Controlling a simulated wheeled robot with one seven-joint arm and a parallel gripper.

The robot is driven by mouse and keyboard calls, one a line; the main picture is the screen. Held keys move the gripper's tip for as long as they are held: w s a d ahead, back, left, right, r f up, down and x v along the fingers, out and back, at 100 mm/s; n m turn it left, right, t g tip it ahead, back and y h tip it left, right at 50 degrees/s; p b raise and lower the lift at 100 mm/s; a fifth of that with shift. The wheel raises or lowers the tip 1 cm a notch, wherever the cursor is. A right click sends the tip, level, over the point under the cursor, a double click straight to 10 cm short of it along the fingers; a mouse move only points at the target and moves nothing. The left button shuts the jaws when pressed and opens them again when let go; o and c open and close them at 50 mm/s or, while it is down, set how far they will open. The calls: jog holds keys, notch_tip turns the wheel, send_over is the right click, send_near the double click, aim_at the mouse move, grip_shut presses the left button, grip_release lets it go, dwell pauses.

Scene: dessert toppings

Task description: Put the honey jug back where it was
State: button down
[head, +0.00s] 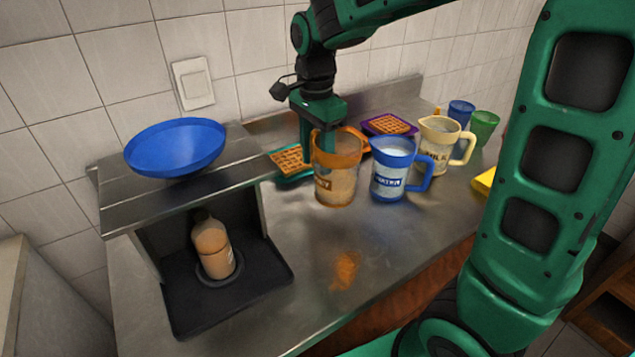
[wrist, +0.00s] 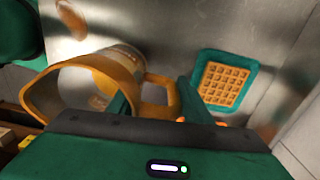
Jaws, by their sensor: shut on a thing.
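The honey jug (head: 336,184) is see-through with an orange rim and a label, and stands upright left of the blue jug (head: 390,172). My gripper (head: 320,140) comes down on it from above. In the wrist view, the honey jug (wrist: 112,58) shows its wide orange rim and spout, with its handle (wrist: 160,97) between my fingers. My gripper (wrist: 158,103) is shut on the handle. I cannot tell whether the jug's base touches the counter. An orange stain (head: 345,270) lies on the bare counter in front of it.
A waffle on a teal plate (head: 296,178) is close behind the jug; a purple plate (head: 369,122) holds another. A cream jug (head: 437,150), blue cup (head: 461,112) and green cup (head: 484,127) stand right. A shelf with a blue bowl (head: 175,147) and bottle (head: 212,249) is left.

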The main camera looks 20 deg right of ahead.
aim_at(317, 132)
jog(key=shift+d+f, duration=0.1)
jog(key=shift+f, duration=2.7)
jog(key=c, duration=0.9)
grip_release()
jog(key=shift+f, duration=0.1)
notch_tip(317, 132, up, 12)
jog(key=shift+r, duration=0.1)
